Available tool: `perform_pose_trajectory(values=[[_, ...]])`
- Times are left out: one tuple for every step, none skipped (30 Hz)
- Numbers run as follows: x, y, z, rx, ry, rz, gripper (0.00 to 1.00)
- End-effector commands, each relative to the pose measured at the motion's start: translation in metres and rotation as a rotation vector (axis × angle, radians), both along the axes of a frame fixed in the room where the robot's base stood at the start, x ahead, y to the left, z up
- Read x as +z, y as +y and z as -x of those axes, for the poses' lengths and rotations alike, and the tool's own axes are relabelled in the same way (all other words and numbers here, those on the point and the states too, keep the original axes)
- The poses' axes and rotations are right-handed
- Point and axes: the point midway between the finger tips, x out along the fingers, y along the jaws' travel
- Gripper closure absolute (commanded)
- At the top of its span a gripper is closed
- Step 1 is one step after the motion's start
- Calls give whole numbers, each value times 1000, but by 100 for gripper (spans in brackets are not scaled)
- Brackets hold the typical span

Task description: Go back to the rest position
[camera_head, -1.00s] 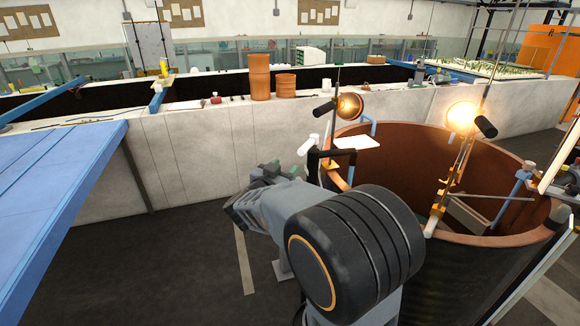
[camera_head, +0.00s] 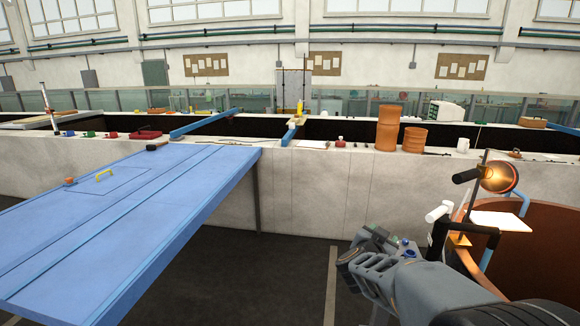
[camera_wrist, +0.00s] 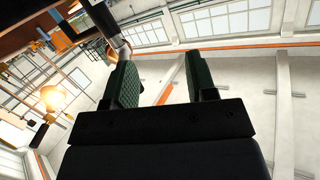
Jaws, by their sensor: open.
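My gripper (camera_head: 358,250) is at the end of my grey arm, low in the head view, over the dark floor and in front of the white wall of the flume. In the wrist view its two green-padded fingers (camera_wrist: 163,84) stand apart with nothing between them. The wrist camera faces up toward windows and the ceiling. Nothing touches the fingers. The rest of my arm runs off the bottom right of the head view.
A blue platform (camera_head: 120,225) fills the left. A large brown round tank (camera_head: 535,250) stands at the right, close to my arm, with a lit lamp (camera_head: 498,178) and a white plate (camera_head: 500,221) at its rim. Brown cylinders (camera_head: 389,128) stand on the wall. Dark floor between is clear.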

Motion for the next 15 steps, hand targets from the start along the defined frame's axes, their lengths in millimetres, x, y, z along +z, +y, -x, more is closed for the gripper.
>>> perform_pose_trajectory(values=[[-10, 18, -6, 113, 35, -53, 48], [-16, 30, -8, 187, 60, -88, 48], [-23, 47, -7, 282, 100, -132, 48], [-28, 59, -5, 351, 136, -163, 48], [-33, 71, -1, 414, 176, -193, 48], [-39, 86, 8, 494, 236, -229, 48], [-44, 96, 16, 551, 286, -253, 48], [-48, 105, 26, 600, 339, -275, 48], [-54, 115, 41, 661, 417, -300, 48], [-58, 121, 53, 699, 476, -314, 48], [-62, 126, 67, 732, 538, -325, 48], [-66, 130, 86, 765, 622, -335, 48], [-69, 132, 101, 784, 685, -340, 48], [-72, 132, 116, 796, 747, -340, 48], [-74, 130, 135, 804, 826, -337, 48]])
